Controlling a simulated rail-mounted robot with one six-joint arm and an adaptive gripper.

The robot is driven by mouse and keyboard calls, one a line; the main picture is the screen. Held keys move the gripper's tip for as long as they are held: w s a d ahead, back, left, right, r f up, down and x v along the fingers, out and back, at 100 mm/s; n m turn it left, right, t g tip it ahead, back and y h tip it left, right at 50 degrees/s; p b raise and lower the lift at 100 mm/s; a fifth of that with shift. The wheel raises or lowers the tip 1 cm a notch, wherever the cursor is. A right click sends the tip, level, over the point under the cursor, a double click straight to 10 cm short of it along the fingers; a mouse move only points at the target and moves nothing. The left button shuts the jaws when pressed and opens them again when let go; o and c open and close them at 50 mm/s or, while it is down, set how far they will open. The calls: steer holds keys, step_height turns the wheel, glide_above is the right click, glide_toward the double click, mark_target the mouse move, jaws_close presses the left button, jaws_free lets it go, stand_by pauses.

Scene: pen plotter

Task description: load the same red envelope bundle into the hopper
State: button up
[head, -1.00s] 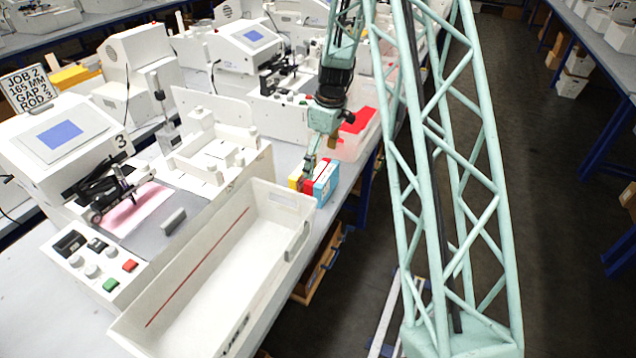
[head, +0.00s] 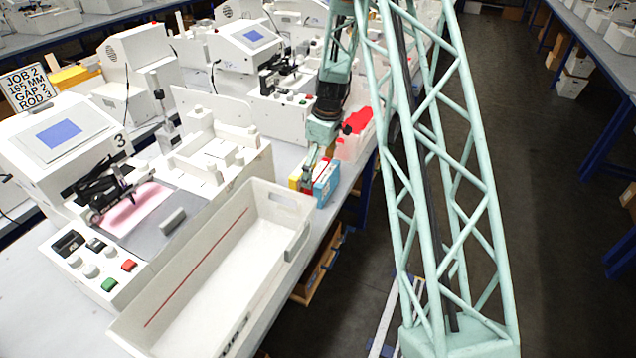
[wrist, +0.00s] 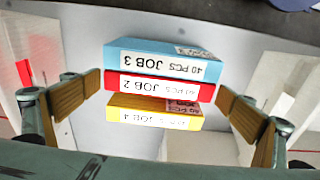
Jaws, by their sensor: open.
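The red envelope bundle (wrist: 160,87), labelled JOB 2, stands between a blue JOB 3 bundle (wrist: 165,63) and a yellow JOB 4 bundle (wrist: 155,113) in the wrist view. In the head view the red bundle (head: 308,178) is partly hidden by my gripper (head: 310,160), low over the row. My gripper (wrist: 158,92) is open, with one wooden-faced finger off each end of the row and gaps on both sides. What appears to be the hopper, a white walled frame with pegs (head: 212,158), sits on machine 3 to the left.
A long white tray (head: 225,265) with a red line lies close in front of the bundles. Machine 3 (head: 60,140) has a pink sheet under its pen head. A white bin with red contents (head: 352,145) stands behind my gripper. The table edge is close on the right.

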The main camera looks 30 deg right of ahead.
steer(key=shift+f, duration=0.65)
steer(key=c, duration=0.7)
steer(key=shift+r, duration=0.15)
steer(key=shift+c, duration=0.2)
step_height(320, 180, up, 18)
steer(key=p, duration=0.1)
steer(key=shift+p, duration=0.35)
steer(key=shift+w, duration=0.1)
stand_by(0.4)
